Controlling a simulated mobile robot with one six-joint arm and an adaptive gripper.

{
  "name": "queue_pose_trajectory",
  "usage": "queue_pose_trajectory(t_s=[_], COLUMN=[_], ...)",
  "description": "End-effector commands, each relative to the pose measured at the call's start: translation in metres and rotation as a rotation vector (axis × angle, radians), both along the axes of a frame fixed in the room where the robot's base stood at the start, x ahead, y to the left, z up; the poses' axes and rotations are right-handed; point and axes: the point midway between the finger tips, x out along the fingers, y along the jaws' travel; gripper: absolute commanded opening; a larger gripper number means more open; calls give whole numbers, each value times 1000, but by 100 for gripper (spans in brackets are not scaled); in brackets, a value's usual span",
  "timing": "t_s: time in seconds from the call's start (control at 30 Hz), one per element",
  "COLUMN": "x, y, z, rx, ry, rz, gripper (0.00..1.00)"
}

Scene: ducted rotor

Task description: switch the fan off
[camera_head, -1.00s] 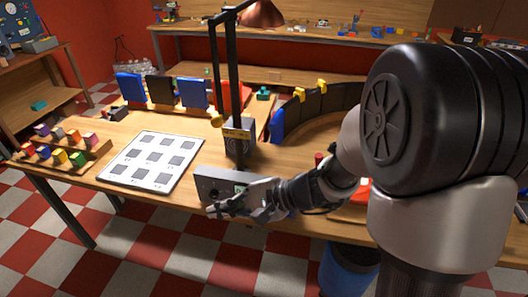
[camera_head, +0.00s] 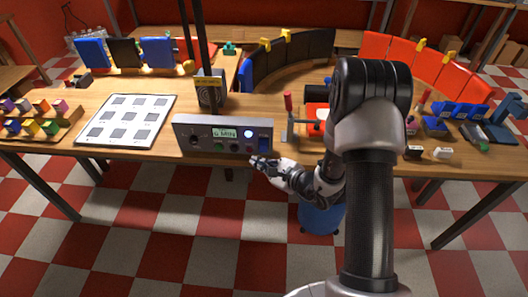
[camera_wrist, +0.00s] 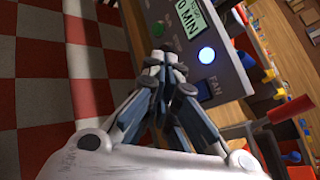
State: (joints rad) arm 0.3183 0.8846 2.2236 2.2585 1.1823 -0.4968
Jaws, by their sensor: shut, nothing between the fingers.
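A grey control box (camera_head: 182,136) stands at the table's front edge, with a display reading what looks like "0 MIN", a green button, dark knobs and a lit bluish-white lamp (camera_head: 248,134). In the wrist view the blue switch (camera_wrist: 203,90) sits beside the "FAN" label, below the glowing lamp (camera_wrist: 207,55). My gripper (camera_head: 254,161) is shut and empty, just in front of the box's lower right edge. In the wrist view its fingertips (camera_wrist: 165,58) overlap the panel left of the switch; contact cannot be told.
A black upright unit (camera_head: 209,92) with a yellow label stands behind the box. A white sheet with dark squares (camera_head: 88,133) lies to its left. A red-handled clamp (camera_head: 288,108) is close on the right. Open checkered floor lies in front of the table.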

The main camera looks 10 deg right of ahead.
Motion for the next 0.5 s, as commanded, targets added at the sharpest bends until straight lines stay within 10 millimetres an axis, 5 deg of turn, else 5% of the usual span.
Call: queue_pose_trajectory(t_s=[0.27,0.5], x=[8,35], y=[-2,-11], z=[-4,-18], rx=[-1,0], ry=[-3,-2], rz=[2,2], gripper=[0,0])
